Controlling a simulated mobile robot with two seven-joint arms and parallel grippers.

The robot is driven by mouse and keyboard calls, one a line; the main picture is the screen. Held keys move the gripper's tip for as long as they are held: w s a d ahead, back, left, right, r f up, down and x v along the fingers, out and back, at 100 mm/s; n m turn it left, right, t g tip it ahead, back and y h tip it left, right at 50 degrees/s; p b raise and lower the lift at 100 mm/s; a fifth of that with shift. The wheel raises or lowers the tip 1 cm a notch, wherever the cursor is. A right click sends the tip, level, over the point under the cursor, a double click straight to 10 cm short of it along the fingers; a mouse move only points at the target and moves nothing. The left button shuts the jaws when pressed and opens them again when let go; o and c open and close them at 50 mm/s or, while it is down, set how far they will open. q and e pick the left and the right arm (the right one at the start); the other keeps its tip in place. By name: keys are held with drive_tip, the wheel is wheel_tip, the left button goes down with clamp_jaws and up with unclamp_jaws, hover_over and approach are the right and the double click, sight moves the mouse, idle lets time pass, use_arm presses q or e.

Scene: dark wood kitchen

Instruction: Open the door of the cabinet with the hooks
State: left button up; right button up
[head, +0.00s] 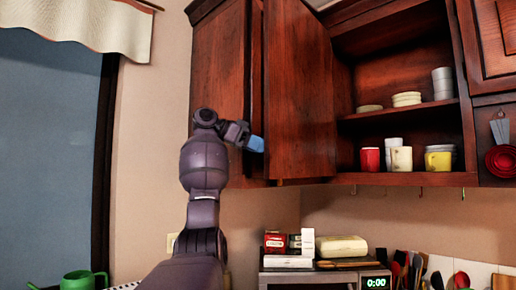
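The wooden cabinet (405,180) has hooks (419,191) under its bottom edge. Its door (298,95) stands swung open on the left side, showing the two shelves inside. My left gripper (257,144), with blue fingertips, is at the left edge of the door near its lower part. I cannot tell whether the fingers touch the door or whether they are open or shut. My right gripper is not in view.
Plates (406,99) and stacked cups (442,83) stand on the upper shelf, and mugs (401,159) on the lower. A microwave (325,278) with boxes on top stands below. A window (50,160) is at left. Utensils (463,280) stand at lower right.

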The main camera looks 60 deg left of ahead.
use_arm(q)
drive_tip(key=v, duration=1)
drive_tip(key=shift+s+r, duration=0.2)
drive_tip(key=shift+s, duration=0.05)
idle(0.3)
